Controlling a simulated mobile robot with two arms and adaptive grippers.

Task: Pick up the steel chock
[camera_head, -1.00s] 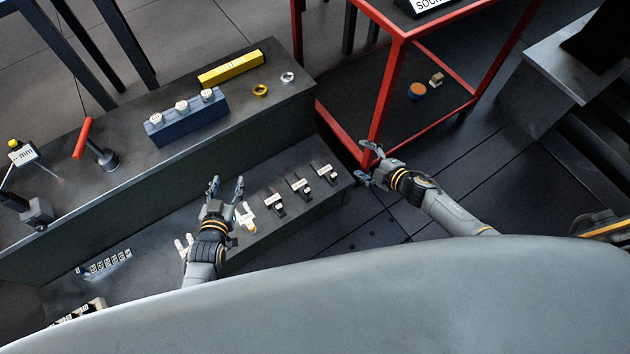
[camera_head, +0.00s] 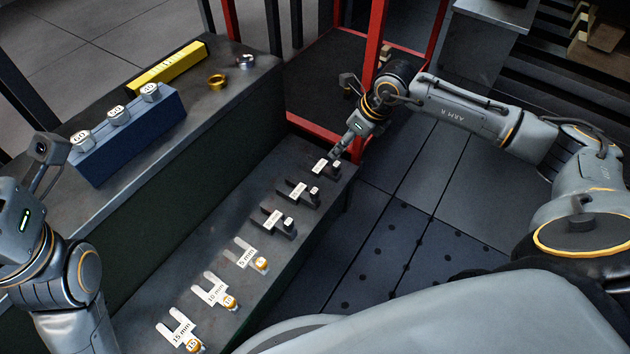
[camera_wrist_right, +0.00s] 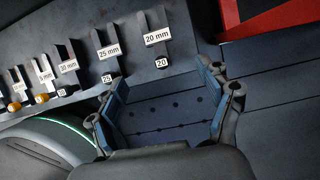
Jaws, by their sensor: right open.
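No piece is marked as the steel chock. Three dark forked pieces lie in a row on the low ledge: a far one (camera_head: 322,166), a middle one (camera_head: 298,190) and a nearer one (camera_head: 272,220). In the right wrist view their labels include 20 mm (camera_wrist_right: 157,36) and 25 mm (camera_wrist_right: 108,51). Paler forked pieces (camera_head: 213,290) lie nearer me. My right gripper (camera_head: 343,148) is just above the far dark piece. In the wrist view its fingers (camera_wrist_right: 163,78) are spread and empty, with the 20 mm piece beyond the tips. My left arm is at the left edge, its fingers out of frame.
The higher bench holds a blue block (camera_head: 130,138) with three numbered knobs, a yellow bar (camera_head: 168,68), a gold ring (camera_head: 217,80) and a silver ring (camera_head: 245,61). A red-framed cart (camera_head: 374,50) stands behind my right gripper. Floor right of the ledge is clear.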

